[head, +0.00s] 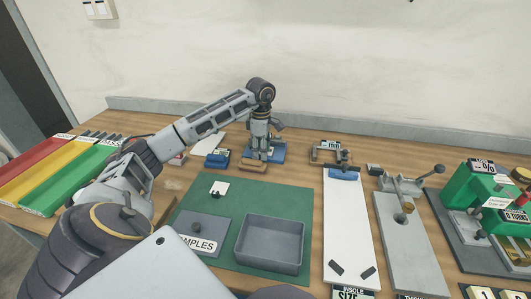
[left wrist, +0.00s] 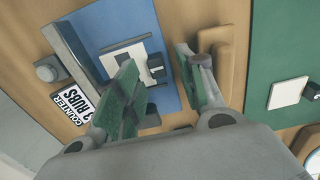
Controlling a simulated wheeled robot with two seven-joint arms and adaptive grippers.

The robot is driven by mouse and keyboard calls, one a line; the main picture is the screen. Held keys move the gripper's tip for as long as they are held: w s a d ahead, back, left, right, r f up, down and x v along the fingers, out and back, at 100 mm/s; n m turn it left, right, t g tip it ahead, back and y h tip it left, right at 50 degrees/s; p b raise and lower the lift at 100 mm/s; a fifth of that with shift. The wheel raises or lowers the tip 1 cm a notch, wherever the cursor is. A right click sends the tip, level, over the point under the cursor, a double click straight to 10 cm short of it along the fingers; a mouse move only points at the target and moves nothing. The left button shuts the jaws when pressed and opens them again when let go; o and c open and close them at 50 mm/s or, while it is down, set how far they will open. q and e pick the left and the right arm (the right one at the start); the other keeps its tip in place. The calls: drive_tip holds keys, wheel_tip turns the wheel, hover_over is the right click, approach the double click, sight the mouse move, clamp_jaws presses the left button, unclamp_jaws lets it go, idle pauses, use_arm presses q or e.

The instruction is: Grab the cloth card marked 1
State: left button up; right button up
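My left gripper (head: 262,148) points down over a blue plate (head: 278,153) at the back of the table. In the left wrist view, its two green-padded fingers (left wrist: 160,85) are apart. A white card (left wrist: 126,51) with a black block on it lies on the blue plate (left wrist: 178,100), beyond and between the fingertips; I cannot see whether the fingers touch it. Another small white card (head: 221,187) with a black block lies on the green mat (head: 290,193). My right gripper is not in view.
A label reading "COUNTER 3 RUBS" (left wrist: 75,103) stands beside the blue plate. A grey tray (head: 271,268) and a samples block (head: 215,226) are on the mat. A white board (head: 345,225), a clamp fixture (head: 405,225) and a green machine (head: 480,205) stand at right.

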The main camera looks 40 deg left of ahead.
use_arm(q)
drive_tip(key=c, duration=0.7)
drive_tip(key=shift+c, duration=0.3)
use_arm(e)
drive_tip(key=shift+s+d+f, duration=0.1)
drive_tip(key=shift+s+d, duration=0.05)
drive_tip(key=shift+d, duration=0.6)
use_arm(q)
drive_tip(key=shift+r, duration=0.1)
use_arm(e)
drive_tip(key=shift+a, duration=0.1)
use_arm(q)
drive_tip(key=shift+r, duration=0.7)
wheel_tip(320, 180, up, 7)
drive_tip(key=shift+r+p, duration=0.1)
drive_tip(key=shift+p, duration=0.45)
drive_tip(key=shift+r, duration=0.6)
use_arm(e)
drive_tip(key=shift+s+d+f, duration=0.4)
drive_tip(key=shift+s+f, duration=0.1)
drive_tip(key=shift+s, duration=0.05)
